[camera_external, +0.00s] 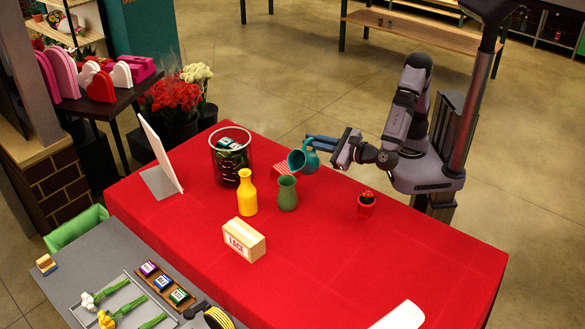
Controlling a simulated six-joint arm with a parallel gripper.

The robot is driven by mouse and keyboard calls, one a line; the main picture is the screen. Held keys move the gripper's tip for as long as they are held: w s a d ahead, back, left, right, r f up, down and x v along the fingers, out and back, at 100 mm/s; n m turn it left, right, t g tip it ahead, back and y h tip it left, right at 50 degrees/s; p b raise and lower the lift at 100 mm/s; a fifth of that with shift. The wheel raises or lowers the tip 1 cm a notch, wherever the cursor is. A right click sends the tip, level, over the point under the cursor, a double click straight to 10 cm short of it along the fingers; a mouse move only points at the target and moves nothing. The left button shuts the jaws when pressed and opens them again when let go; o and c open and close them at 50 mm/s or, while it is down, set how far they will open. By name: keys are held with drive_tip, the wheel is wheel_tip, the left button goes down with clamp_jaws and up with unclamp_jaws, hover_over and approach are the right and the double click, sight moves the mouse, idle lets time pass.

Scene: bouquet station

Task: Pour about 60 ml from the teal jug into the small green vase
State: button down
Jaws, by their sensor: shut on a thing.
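The teal jug (308,158) is held above the red table, tilted to the left. My gripper (322,143) is shut on the jug, reaching in from the right. The small green vase (287,194) stands upright on the table, just below and left of the jug. The jug's mouth is close above the vase's opening. I cannot make out any liquid stream or the level in either vessel.
A yellow vase (247,193) stands left of the green vase. A box marked LACE (244,240) lies in front. A small red pot (366,204) stands to the right. The table's right front (400,265) is mostly clear.

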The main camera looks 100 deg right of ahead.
drive_tip(key=shift+w+a+r+n+g+p, duration=0.15)
drive_tip(key=shift+w+a+r+n+p, duration=0.1)
drive_tip(key=shift+r+n+p, duration=0.35)
drive_tip(key=shift+w+a+r+n+g+p, duration=0.2)
drive_tip(key=shift+r+n+p, duration=0.2)
drive_tip(key=shift+r+p, duration=0.25)
idle(0.5)
drive_tip(key=shift+w+a+r+n+p, duration=0.4)
drive_tip(key=shift+r+n+p, duration=0.25)
drive_tip(key=shift+p, duration=0.35)
idle(2.0)
drive_tip(key=shift+f, duration=0.15)
drive_tip(key=f+m+b, duration=0.1)
drive_tip(key=f+b, duration=0.1)
drive_tip(key=b, duration=0.1)
drive_tip(key=s+d+f+m+b, duration=0.1)
drive_tip(key=f+m+b, duration=0.1)
drive_tip(key=b, duration=0.1)
drive_tip(key=s+d+f+m+t+b, duration=0.1)
drive_tip(key=f+m+b, duration=0.1)
drive_tip(key=b, duration=0.1)
drive_tip(key=shift+s+d+f, duration=0.2)
drive_tip(key=shift+s+f, duration=0.05)
drive_tip(key=shift+s+d+f+m, duration=0.1)
drive_tip(key=shift+m, duration=0.15)
drive_tip(key=shift+d+r, duration=0.1)
drive_tip(key=shift+r, duration=0.15)
drive_tip(key=shift+s+d+f+m+b, duration=0.3)
drive_tip(key=shift+f+m+b, duration=0.2)
drive_tip(key=shift+b, duration=0.3)
